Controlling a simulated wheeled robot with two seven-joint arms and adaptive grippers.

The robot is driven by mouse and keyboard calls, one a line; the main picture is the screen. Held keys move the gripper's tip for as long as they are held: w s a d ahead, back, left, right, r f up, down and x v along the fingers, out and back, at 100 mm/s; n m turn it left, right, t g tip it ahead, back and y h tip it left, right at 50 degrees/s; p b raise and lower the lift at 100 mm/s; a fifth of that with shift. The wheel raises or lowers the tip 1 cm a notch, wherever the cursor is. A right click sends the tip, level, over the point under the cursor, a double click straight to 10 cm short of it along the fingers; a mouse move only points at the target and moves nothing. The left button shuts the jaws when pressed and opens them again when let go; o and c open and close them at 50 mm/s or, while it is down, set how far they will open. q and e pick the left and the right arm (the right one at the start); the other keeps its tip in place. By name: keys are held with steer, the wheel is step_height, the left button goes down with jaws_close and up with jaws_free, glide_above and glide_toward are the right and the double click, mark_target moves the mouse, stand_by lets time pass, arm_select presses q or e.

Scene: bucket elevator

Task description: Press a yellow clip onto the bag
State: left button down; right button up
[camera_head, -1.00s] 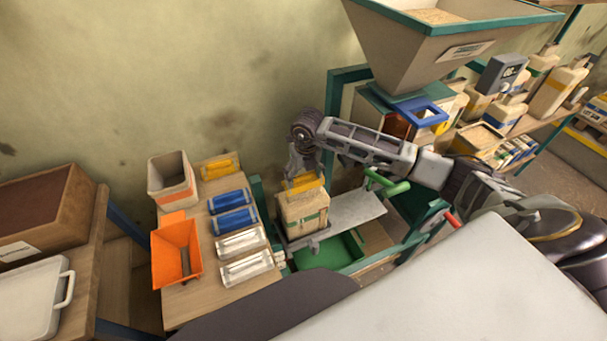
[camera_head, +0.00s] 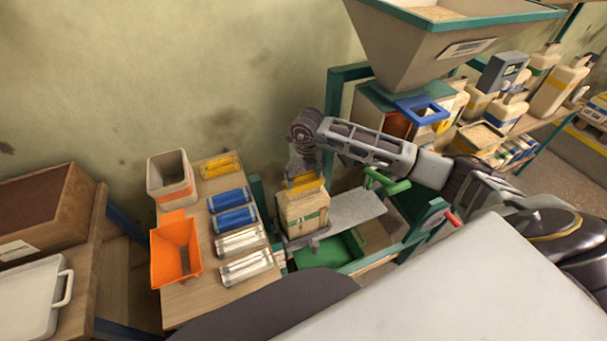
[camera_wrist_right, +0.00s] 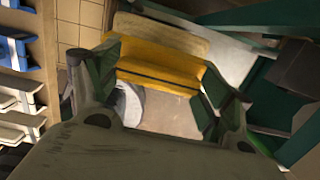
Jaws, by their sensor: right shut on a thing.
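A tan paper bag (camera_head: 304,210) with a green band stands upright on a metal plate under the hopper. My right gripper (camera_head: 304,172) points down over the bag's top and is shut on a yellow clip (camera_head: 306,182). In the right wrist view, the yellow clip (camera_wrist_right: 160,66) spans between the fingers of the gripper (camera_wrist_right: 155,90), at the bag's top edge (camera_wrist_right: 165,33). The clip looks to be at the bag's top; how firmly it sits there I cannot tell. Another yellow clip (camera_head: 220,167) lies on the wooden table. My left gripper is not in view.
Blue clips (camera_head: 230,200) and white clips (camera_head: 241,240) lie on the table beside an orange scoop (camera_head: 176,250) and a beige bin (camera_head: 170,180). A green tray (camera_head: 325,252) is below the plate. The hopper (camera_head: 450,40) and green handle (camera_head: 388,182) are close to my arm.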

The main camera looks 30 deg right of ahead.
steer(key=shift+f+b, duration=0.55)
steer(key=shift+f, duration=0.2)
stand_by(1.1)
steer(key=o, duration=1)
steer(key=shift+r, duration=0.1)
steer(key=shift+s+r, duration=0.25)
steer(key=shift+r, duration=1.7)
steer(key=shift+s+r, duration=0.25)
steer(key=shift+r, duration=1.7)
steer(key=shift+s+r, duration=0.25)
steer(key=shift+r, duration=1.7)
